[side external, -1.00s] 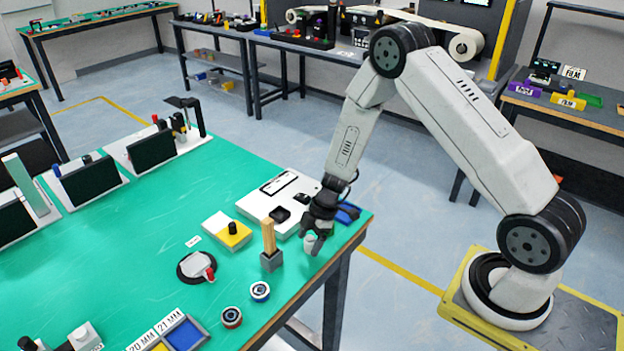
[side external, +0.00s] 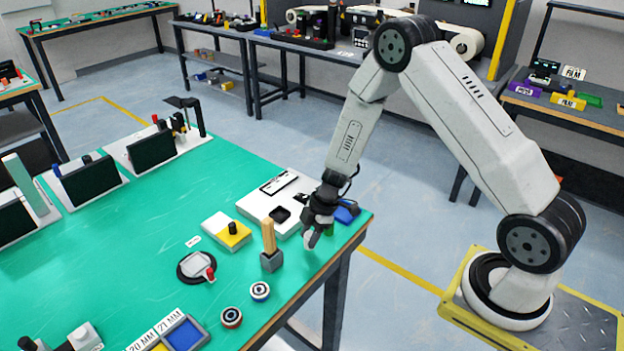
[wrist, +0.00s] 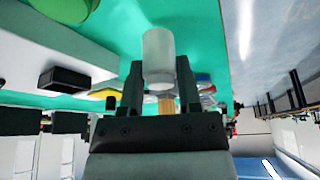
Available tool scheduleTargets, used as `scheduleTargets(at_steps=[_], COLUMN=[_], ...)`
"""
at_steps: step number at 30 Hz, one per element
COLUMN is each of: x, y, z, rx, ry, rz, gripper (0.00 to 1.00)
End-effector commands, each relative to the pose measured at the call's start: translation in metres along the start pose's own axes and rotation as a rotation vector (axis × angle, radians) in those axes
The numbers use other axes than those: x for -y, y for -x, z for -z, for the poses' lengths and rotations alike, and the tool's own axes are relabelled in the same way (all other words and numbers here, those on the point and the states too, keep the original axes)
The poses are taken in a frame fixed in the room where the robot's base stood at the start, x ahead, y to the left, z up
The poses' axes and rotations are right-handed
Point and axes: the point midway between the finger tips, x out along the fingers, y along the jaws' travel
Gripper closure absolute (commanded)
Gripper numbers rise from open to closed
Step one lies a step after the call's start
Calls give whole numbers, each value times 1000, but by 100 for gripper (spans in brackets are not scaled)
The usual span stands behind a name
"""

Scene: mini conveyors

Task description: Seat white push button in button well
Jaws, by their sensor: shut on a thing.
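My gripper (side external: 314,232) is shut on a small white cylinder, the white push button (wrist: 158,58). In the wrist view the button stands out between the two dark fingers. In the side view the button (side external: 310,239) is held above the near right edge of the green table, beside the white panel (side external: 254,206). The panel carries a black square part (side external: 279,214) and a dark-outlined rectangle (side external: 279,182). I cannot tell which opening is the button well; my gripper covers the panel's right corner.
A grey block with a wooden post (side external: 270,258) stands left of my gripper. A yellow-and-white box (side external: 228,231) lies beyond it. A blue tray (side external: 346,213) sits at the table edge, with a green piece (side external: 329,230) near my gripper. Two round pieces lie nearer the camera.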

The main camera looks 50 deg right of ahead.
Motion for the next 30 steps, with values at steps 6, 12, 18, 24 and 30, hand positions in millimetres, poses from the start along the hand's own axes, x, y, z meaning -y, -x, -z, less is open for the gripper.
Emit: scheduleTargets(at_steps=[6, 12, 18, 24, 30], x=[-1, 0, 0, 0, 0], y=[24, 48, 67, 77, 79], z=[10, 20, 28, 32, 33], rx=[-2, -1, -1, 0, 0], ry=[3, 3, 2, 1, 1], rz=[-3, -2, -1, 0, 0], gripper=[100, 100, 100, 100, 100])
